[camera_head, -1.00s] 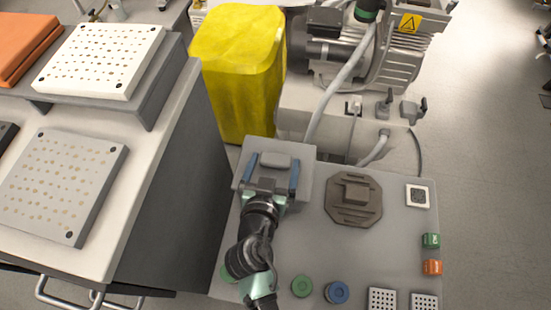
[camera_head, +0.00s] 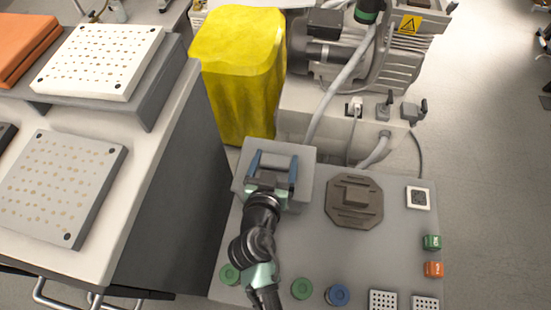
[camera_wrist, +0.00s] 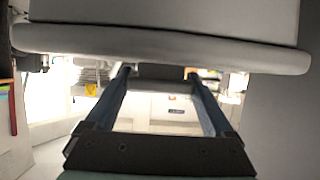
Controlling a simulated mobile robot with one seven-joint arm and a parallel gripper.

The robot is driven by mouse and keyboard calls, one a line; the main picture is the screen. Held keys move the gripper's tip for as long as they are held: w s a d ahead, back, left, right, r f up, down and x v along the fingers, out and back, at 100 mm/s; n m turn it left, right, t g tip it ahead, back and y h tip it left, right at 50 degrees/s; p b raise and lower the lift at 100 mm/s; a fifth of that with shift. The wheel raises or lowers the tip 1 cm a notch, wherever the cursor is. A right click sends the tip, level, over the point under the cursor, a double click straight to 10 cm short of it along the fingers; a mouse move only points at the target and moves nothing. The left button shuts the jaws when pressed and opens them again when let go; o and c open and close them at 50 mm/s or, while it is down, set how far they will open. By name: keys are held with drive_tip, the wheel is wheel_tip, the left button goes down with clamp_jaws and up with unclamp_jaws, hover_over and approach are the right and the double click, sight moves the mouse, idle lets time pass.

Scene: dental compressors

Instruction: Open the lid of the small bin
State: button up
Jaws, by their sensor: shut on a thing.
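The small bin (camera_head: 303,189) is a grey box at the back left corner of the grey worktop in the head view. My gripper (camera_head: 272,158) is over its top, with its two blue fingers spread apart around a grey part of the lid. In the wrist view, the fingertips (camera_wrist: 160,73) are at the two ends of a small grey piece, which looks like the lid's handle. A broad grey slab with a rounded edge (camera_wrist: 160,45), probably the lid, fills the upper part of that view. Whether the lid is raised, and the bin's inside, cannot be made out.
A compressor (camera_head: 350,50) is at the back. A brown octagonal block (camera_head: 354,201) lies right of the small bin. Green (camera_head: 302,288) and blue (camera_head: 337,294) knobs are in front. A bench (camera_head: 150,180) is at the left.

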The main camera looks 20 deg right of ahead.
clamp_jaws()
drive_tip(key=shift+r, duration=0.1)
